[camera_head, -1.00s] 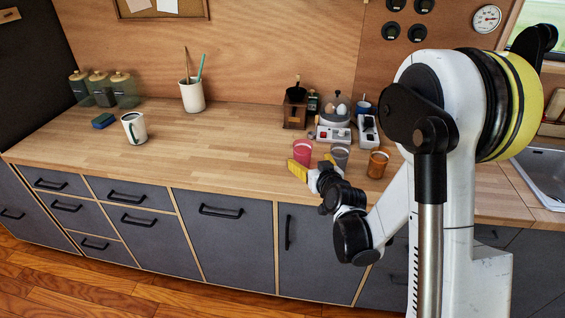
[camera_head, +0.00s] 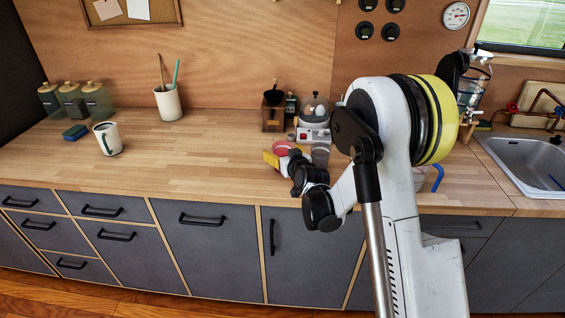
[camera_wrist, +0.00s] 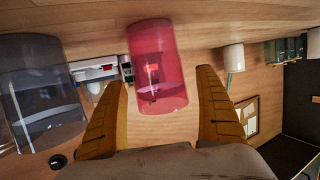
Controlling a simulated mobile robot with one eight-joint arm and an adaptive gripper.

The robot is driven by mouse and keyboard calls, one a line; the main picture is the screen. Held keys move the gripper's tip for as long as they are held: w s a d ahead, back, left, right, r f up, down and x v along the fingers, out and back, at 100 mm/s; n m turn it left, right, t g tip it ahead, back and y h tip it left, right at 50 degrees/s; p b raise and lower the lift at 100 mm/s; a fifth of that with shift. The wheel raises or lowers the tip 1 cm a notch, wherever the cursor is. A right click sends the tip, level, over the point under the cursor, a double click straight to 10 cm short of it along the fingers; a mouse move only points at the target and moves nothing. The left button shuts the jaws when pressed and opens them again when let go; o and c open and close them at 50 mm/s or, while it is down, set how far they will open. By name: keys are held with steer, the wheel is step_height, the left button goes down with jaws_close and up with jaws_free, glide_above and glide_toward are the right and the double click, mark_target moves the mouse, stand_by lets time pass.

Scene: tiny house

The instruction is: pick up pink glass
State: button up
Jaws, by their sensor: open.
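The pink glass (camera_wrist: 155,60) is see-through and stands on the wooden counter. In the wrist view it lies between the two yellow fingers of my gripper (camera_wrist: 163,105), a little beyond their tips. My gripper is open, with nothing held. In the head view the pink glass (camera_head: 283,148) shows only in its upper part, behind my gripper (camera_head: 271,160) and wrist. I cannot tell whether a finger touches it.
A grey glass (camera_head: 320,154) stands close to the right of the pink one; it is large in the wrist view (camera_wrist: 40,95). An egg cooker (camera_head: 314,120) and a wooden grinder (camera_head: 273,115) stand behind. A white mug (camera_head: 108,138) is far left. The counter's left-middle is clear.

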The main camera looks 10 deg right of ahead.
steer(key=shift+c, duration=0.2)
steer(key=c, duration=1.4)
